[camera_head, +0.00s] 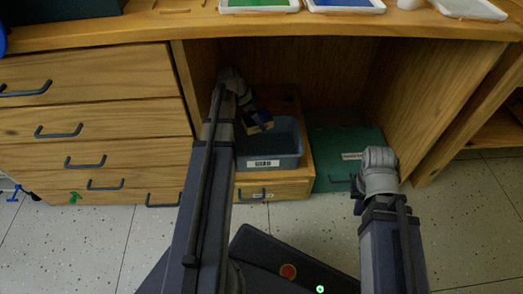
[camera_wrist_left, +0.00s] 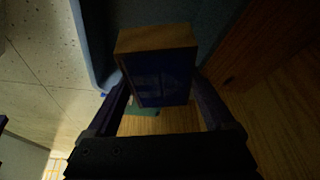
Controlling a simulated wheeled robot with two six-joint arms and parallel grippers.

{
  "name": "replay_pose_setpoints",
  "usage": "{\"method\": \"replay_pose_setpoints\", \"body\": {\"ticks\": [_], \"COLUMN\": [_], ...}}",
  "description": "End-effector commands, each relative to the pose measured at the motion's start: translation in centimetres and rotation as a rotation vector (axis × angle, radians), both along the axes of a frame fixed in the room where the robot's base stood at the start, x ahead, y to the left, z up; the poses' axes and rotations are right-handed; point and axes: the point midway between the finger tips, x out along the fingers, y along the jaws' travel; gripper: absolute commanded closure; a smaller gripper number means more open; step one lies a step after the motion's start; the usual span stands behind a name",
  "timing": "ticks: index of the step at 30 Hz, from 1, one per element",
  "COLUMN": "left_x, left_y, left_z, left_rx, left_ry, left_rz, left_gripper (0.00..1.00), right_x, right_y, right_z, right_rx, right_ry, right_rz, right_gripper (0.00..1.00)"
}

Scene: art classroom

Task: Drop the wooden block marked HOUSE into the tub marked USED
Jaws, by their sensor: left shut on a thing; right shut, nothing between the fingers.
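The blue-grey tub (camera_head: 288,147) has a white label that reads USED and stands on a low wooden drawer unit under the counter. My left gripper (camera_head: 257,121) is shut on a wooden block (camera_head: 265,117) just above the tub's opening. In the left wrist view, the wooden block (camera_wrist_left: 157,41) with a dark blue face sits between the fingers of my left gripper (camera_wrist_left: 162,100), and the tub wall (camera_wrist_left: 88,45) shows beside it. The block's marking is too dark to read. My right gripper (camera_head: 358,184) is shut and empty, low in front of the green box.
A green box (camera_head: 327,150) with a white label stands right of the tub. Wooden drawers (camera_head: 90,120) with dark handles are on the left. The counter (camera_head: 280,27) overhangs the recess and carries trays (camera_head: 345,5). Speckled floor (camera_head: 465,220) is free at the right.

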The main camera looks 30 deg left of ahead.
Motion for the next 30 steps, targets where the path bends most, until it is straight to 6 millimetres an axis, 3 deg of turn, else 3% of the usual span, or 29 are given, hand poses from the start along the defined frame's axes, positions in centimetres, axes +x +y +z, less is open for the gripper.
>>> {"method": "replay_pose_setpoints", "body": {"ticks": [2, 11, 12, 14, 23, 30], "left_x": [0.0, 0.0, 0.0, 0.0, 0.0, 0.0], "left_y": [0.0, 0.0, 0.0, 0.0, 0.0, 0.0], "left_z": [-0.9, -0.8, -0.8, -0.8, -0.7, 0.6], "left_rx": [0.0, 0.0, 0.0, 0.0, 0.0, 0.0], "left_ry": [0.0, 0.0, 0.0, 0.0, 0.0, 0.0], "left_rz": [0.0, 0.0, 0.0, 0.0, 0.0, 0.0], "left_gripper": [0.79, 0.79, 0.08, 0.02, 0.0, 0.0], "right_x": [0.0, 0.0, 0.0, 0.0, 0.0, 0.0], "right_y": [0.0, 0.0, 0.0, 0.0, 0.0, 0.0], "right_z": [-0.9, -0.8, -0.8, -0.8, -0.7, 0.6], "right_rx": [0.0, 0.0, 0.0, 0.0, 0.0, 0.0], "right_ry": [-0.001, -0.001, -0.001, -0.001, -0.001, 0.0], "right_rz": [0.0, 0.0, 0.0, 0.0, 0.0, 0.0], "right_gripper": [1.0, 1.0, 1.0, 1.0, 1.0, 1.0]}}
